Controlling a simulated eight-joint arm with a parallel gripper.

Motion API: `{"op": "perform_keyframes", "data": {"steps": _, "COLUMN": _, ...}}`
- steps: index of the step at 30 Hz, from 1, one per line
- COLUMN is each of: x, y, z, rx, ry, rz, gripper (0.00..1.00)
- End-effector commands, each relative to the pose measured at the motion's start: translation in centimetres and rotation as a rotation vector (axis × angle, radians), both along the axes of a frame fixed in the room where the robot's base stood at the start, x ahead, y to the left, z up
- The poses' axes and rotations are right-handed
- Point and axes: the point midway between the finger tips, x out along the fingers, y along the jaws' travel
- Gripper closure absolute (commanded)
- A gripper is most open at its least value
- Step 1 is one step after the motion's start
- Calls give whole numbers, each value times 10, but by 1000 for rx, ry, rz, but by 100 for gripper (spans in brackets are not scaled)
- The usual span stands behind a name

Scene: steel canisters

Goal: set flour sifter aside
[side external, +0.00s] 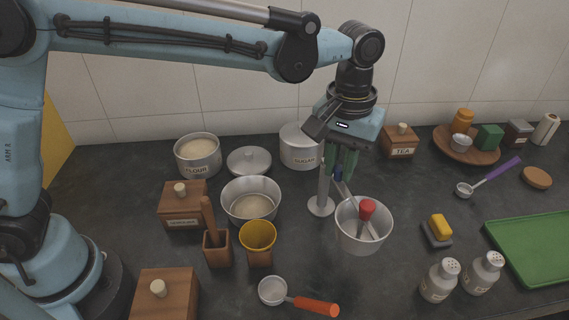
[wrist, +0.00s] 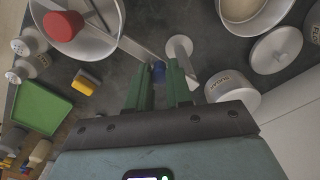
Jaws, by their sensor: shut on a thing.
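The flour sifter (side external: 348,239) is a steel cup with a red knob (side external: 367,208) over bars inside it. The cup looks upright. I cannot tell whether its base touches the counter.
A steel post on a round base (side external: 321,207) stands close left of the sifter. A steel bowl (side external: 251,190), flour canister (side external: 197,169), loose lid (side external: 249,162) and sugar canister (side external: 299,158) are farther left. A yellow sponge (side external: 440,227) and shakers (side external: 438,282) are right.

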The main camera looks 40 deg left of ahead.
Motion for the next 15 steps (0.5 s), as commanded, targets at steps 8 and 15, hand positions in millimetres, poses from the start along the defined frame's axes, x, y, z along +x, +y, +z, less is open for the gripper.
{"op": "perform_keyframes", "data": {"steps": 8, "x": 1, "y": -1, "z": 0, "rx": -5, "ry": -5, "rz": -1, "gripper": 57}}
{"op": "perform_keyframes", "data": {"steps": 15, "x": 1, "y": -1, "z": 0, "rx": -3, "ry": -4, "rz": -1, "gripper": 56}}
